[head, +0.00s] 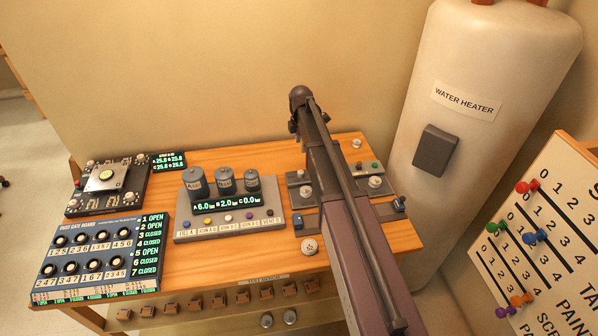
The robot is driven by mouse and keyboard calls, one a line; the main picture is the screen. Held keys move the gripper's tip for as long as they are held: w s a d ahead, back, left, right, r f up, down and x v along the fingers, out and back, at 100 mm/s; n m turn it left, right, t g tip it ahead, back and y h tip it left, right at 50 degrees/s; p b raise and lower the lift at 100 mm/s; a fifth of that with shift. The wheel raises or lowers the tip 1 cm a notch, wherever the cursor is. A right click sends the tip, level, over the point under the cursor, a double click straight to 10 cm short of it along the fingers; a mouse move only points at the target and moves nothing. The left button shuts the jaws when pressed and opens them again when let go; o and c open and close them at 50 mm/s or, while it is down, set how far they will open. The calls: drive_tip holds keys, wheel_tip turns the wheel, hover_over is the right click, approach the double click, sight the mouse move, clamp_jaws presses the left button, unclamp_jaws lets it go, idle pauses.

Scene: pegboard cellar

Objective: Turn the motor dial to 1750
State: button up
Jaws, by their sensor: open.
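I cannot pick out a dial marked as the motor dial or a 1750 mark. Several pale round knobs show around my arm: a left knob (305,191) and a right knob (375,182) on grey plates, and a white dotted knob (309,246) near the bench front. My arm crosses the bench from the bottom edge upward and hides the middle of the panel between the grey plates. My gripper's fingers cannot be made out.
The wooden bench (225,266) carries a dust gate board (135,222), a three-canister unit (250,222) and a dark square device (75,196). A water heater (425,90) stands close on the right, with a slanted peg board (560,180) in front.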

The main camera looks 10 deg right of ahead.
sight(300, 172)
drive_tip(key=shift+f, duration=0.15)
wheel_tip(300, 172, down, 14)
drive_tip(key=b, duration=1.3)
drive_tip(key=shift+s+r+b, duration=0.1)
drive_tip(key=shift+r+b, duration=0.15)
drive_tip(key=shift+b, duration=0.15)
drive_tip(key=shift+a, duration=0.1)
clamp_jaws()
